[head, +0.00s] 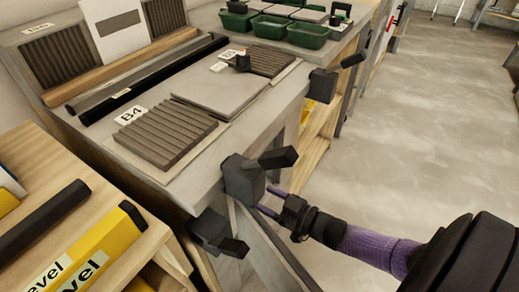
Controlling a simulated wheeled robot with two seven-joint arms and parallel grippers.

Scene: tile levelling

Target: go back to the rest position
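My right gripper (267,200) reaches in from the lower right on a purple and black arm. Its two thin purple fingers are apart, with no object visible between them. The fingertips are beside a dark block with a handle (243,180) at the workbench's front edge; I cannot tell whether they touch it. My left gripper is not in view. On the grey workbench (205,180) lie a ribbed tile (168,135) by a "B4" label, a flat grey tile (222,92) and another ribbed tile (270,60).
More dark blocks stick out at the bench edge, one lower (213,232) and one farther along (322,86). Green bins (270,32) stand at the back. A wooden shelf (28,160) with yellow levels (95,255) is at the lower left. The concrete floor (420,120) at right is clear.

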